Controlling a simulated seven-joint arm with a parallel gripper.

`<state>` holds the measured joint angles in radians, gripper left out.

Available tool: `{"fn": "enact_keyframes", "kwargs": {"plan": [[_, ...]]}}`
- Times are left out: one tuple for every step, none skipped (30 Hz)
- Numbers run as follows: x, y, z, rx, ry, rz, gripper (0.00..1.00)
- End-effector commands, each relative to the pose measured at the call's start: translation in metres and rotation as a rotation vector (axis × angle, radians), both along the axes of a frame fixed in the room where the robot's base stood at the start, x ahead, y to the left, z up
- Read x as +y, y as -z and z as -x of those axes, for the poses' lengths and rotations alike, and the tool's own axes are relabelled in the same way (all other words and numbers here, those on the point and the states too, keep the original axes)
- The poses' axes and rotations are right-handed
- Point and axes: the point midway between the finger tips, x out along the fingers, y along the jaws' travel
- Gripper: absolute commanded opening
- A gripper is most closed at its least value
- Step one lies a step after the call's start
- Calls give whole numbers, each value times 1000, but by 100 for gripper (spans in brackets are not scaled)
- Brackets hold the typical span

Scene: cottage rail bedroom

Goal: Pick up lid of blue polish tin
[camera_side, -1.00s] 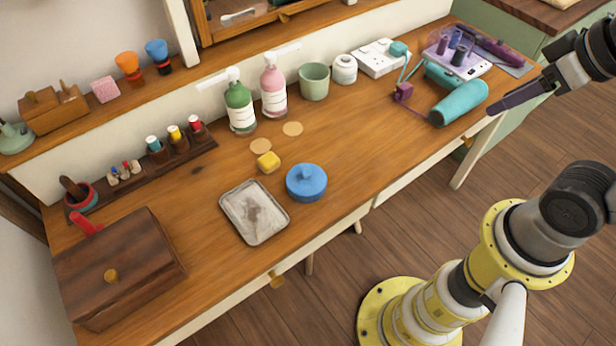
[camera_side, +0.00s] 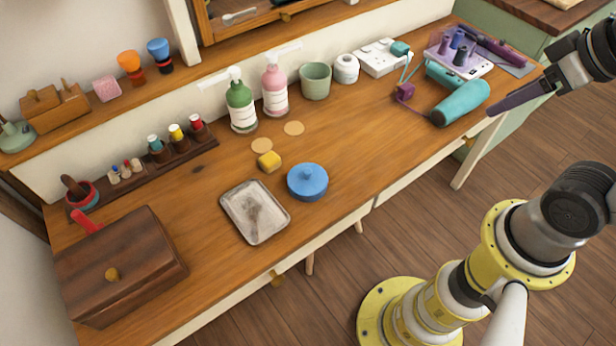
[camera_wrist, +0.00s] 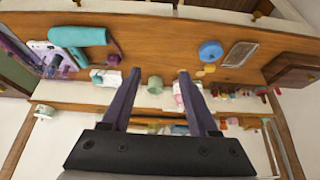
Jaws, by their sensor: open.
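The blue polish tin (camera_side: 308,188) sits on the wooden table near its front edge, with its blue lid (camera_side: 307,175) on top and a small knob on the lid. The tin also shows in the wrist view (camera_wrist: 210,51), right of and above the fingers. My gripper (camera_side: 492,112) is at the right, near the table's right end and far from the tin. Its two dark fingers (camera_wrist: 157,78) stand apart in the wrist view, with nothing gripped between them.
A metal tray (camera_side: 255,212) lies left of the tin, and a yellow block (camera_side: 269,162) lies behind it. A brown box (camera_side: 120,268) stands at left. Pump bottles (camera_side: 241,106) and a green cup (camera_side: 315,82) stand behind. A teal cylinder (camera_side: 461,103) lies near my gripper.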

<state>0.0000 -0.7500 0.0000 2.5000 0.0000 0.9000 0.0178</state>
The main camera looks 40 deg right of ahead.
Motion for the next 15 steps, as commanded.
{"fn": "enact_keyframes", "kwargs": {"plan": [[0, 0, 0, 0, 26, -14, 60], [0, 0, 0, 1, 52, -28, 60], [0, 0, 0, 2, 97, -52, 60], [0, -2, 0, -2, 138, -74, 60], [0, -7, -3, -11, 187, -101, 60], [0, -14, -7, -26, 257, -141, 60], [0, -20, -11, -33, 313, -175, 60], [0, -26, -17, -35, 372, -209, 60], [2, -33, -26, -31, 448, -254, 60], [3, -37, -34, -24, 502, -287, 60], [5, -42, -42, -16, 555, -318, 60], [9, -47, -54, -4, 624, -360, 60], [12, -50, -64, 9, 674, -389, 60], [16, -52, -75, 25, 725, -415, 60], [22, -55, -90, 47, 791, -448, 60]]}}
